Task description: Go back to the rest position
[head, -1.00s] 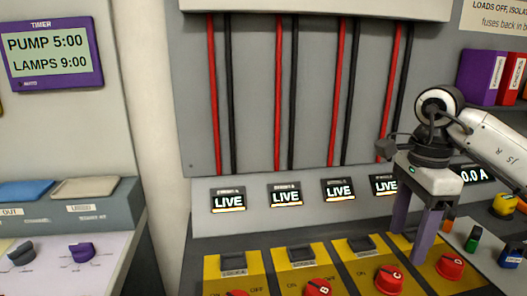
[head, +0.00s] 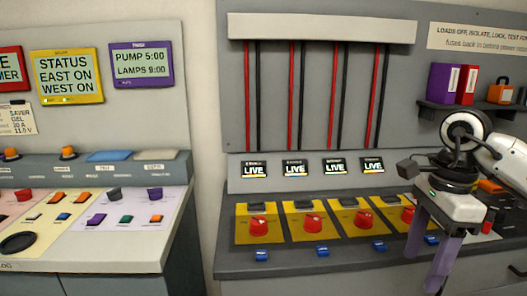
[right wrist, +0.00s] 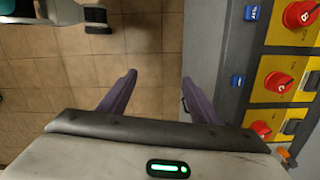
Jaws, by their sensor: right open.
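My right gripper (head: 428,262) hangs at the right of the head view, in front of the right end of the isolator panel. Its two purple fingers point down, apart and empty. In the right wrist view the open fingers (right wrist: 158,80) are over bare tiled floor, left of the panel edge and touching nothing. My left gripper is in neither view.
The panel desk (head: 290,264) carries several red knobs (head: 313,222) on yellow plates, below displays (head: 295,169) reading LIVE. A second console (head: 130,245) stands left. Binders (head: 443,83) sit on a shelf.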

